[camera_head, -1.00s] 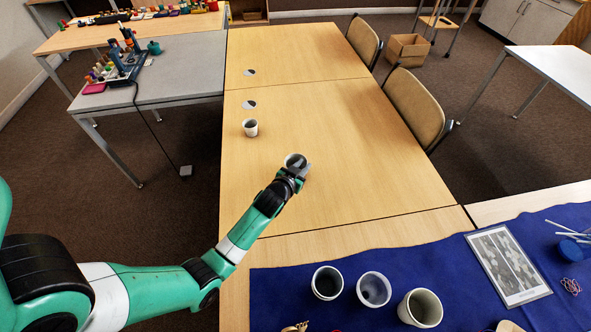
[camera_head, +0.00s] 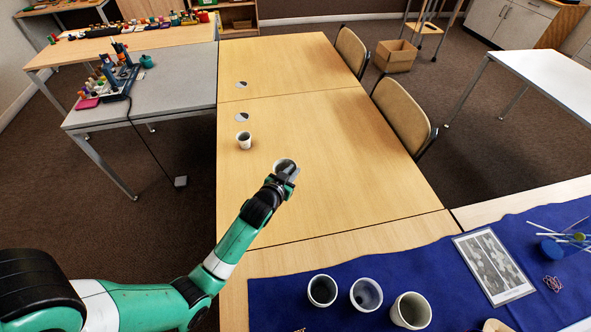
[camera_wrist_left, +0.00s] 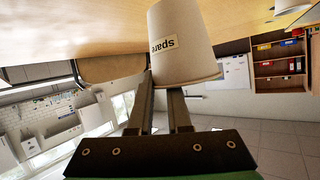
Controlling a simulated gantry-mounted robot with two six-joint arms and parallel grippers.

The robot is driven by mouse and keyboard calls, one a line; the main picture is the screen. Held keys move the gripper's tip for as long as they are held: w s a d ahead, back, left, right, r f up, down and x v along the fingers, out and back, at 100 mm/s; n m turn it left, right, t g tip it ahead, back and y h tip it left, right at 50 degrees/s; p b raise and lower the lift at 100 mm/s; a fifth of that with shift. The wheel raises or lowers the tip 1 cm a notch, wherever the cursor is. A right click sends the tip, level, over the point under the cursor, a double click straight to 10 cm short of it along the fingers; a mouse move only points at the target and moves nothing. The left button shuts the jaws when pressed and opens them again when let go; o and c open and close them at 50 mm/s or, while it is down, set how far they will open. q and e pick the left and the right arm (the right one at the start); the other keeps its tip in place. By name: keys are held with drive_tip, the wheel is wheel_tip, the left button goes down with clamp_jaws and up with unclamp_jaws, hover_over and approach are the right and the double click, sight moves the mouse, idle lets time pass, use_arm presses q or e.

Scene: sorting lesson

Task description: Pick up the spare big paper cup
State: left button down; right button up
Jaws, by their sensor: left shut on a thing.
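The spare big paper cup (camera_wrist_left: 182,45) is white, and its "spare" label (camera_wrist_left: 164,44) shows in the left wrist view. My left gripper (camera_wrist_left: 163,95) is shut on this cup, with the fingers at its wall near the wide rim. In the head view the held cup (camera_head: 285,165) shows at the end of my left gripper (camera_head: 284,181), over the middle of the wooden table. The gripper hides part of it there. I cannot tell how far it is above the tabletop. My right gripper is not in view.
A smaller white cup (camera_head: 243,140) stands farther back on the wooden table (camera_head: 340,180). Several cups, among them a wide one (camera_head: 411,310), stand on the blue cloth (camera_head: 400,270) at the front, beside a picture sheet (camera_head: 493,265). Chairs (camera_head: 405,115) line the right edge.

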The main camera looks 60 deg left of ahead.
use_arm(q)
drive_tip(key=a+r+p+v, duration=0.1)
drive_tip(key=r+p+v, duration=0.1)
drive_tip(key=v, duration=1.1)
drive_tip(key=shift+s+p, duration=0.15)
drive_tip(key=shift+p, duration=0.75)
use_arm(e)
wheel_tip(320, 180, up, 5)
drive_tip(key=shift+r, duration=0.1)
use_arm(q)
drive_tip(key=shift+d+r, duration=0.1)
drive_tip(key=shift+r, duration=0.05)
